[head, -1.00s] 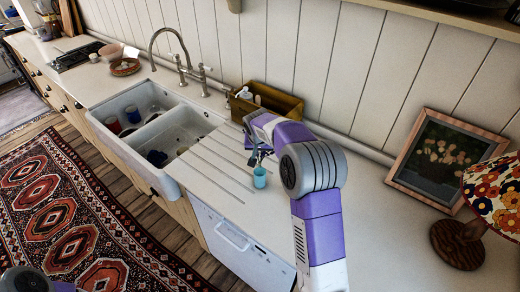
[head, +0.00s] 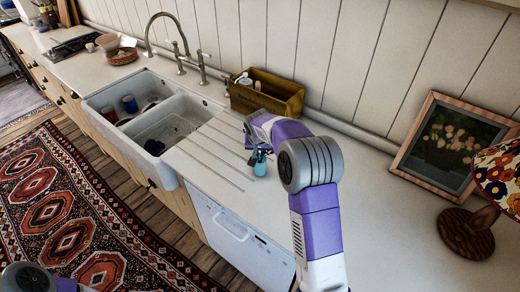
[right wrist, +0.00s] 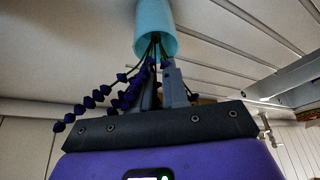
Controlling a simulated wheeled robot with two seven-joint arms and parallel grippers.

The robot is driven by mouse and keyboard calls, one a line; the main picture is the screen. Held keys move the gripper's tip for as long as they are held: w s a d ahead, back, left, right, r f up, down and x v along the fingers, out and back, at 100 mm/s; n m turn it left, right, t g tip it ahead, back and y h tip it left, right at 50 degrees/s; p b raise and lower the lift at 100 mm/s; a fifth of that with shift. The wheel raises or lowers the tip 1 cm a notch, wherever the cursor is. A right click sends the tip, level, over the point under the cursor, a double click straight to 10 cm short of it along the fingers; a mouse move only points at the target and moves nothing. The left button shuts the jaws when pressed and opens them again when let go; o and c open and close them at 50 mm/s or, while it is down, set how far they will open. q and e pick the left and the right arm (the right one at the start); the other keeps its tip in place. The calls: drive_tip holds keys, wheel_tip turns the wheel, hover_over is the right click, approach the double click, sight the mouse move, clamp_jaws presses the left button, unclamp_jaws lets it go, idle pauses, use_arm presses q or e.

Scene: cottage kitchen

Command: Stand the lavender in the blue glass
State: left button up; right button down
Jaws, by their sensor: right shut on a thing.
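The blue glass (head: 260,167), small and light blue, stands on the counter just right of the draining grooves. In the right wrist view the glass (right wrist: 155,32) is at the top centre, mouth toward my gripper. My right gripper (head: 257,153) is close over it. In the right wrist view its fingers (right wrist: 163,88) are shut on the lavender (right wrist: 95,100). The green stems run to the glass's mouth and appear to go inside; how deep is hidden. My left gripper is out of view.
A wooden caddy (head: 266,96) with bottles stands behind the glass against the wall. The double sink (head: 165,128) holds mugs, left of the grooves. A framed picture (head: 450,145) and a lamp (head: 468,232) stand at the right. The counter between is clear.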

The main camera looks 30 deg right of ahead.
drive_tip(key=c, duration=1.1)
unclamp_jaws()
drive_tip(key=shift+o, duration=0.2)
drive_tip(key=shift+r, duration=0.15)
drive_tip(key=v, duration=0.7)
drive_tip(key=shift+s+a+r+p, duration=0.15)
drive_tip(key=shift+r+p, duration=0.05)
drive_tip(key=shift+p, duration=0.15)
